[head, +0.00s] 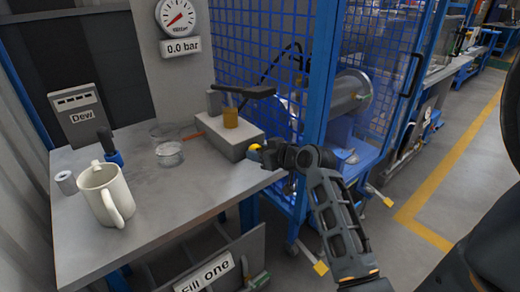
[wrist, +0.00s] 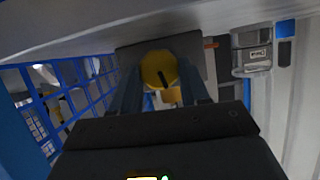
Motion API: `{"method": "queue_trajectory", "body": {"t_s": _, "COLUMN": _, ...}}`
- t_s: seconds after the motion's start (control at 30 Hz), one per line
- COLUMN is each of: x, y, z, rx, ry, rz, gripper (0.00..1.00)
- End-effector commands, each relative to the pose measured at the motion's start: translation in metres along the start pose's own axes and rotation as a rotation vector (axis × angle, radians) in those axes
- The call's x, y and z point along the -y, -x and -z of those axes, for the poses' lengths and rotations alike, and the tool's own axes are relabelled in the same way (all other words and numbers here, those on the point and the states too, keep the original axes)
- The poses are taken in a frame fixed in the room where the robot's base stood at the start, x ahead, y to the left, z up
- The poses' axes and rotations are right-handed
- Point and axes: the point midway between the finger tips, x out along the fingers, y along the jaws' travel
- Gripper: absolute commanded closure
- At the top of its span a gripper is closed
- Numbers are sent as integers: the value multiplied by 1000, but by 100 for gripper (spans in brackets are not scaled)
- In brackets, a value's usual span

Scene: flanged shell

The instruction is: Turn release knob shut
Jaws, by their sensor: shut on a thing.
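The release knob (wrist: 158,68) is round and yellow with a dark slot mark, and it sits on the end face of a grey block (head: 228,137) at the table's right edge. In the head view a small part of the knob (head: 254,147) shows beside my gripper (head: 264,153). My gripper (wrist: 162,92) has one finger on each side of the knob and is shut on it. The slot mark looks close to upright, tilted slightly, in the wrist view.
A white mug (head: 104,194), a blue-based dark-handled tool (head: 110,146) and a clear dish (head: 169,154) stand on the table (head: 165,205). A gauge (head: 177,18) above reads 0.0 bar. A blue mesh cage (head: 260,50) stands close behind and right of the block.

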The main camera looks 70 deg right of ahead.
Motion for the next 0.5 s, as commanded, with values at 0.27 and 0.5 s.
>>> {"method": "queue_trajectory", "body": {"t_s": 0.27, "x": -2, "y": 0, "z": 2, "rx": -2, "ry": -146, "rz": 60, "gripper": 85}}
{"method": "queue_trajectory", "body": {"t_s": 0.5, "x": -2, "y": 0, "z": 1, "rx": -3, "ry": -208, "rz": 86, "gripper": 85}}
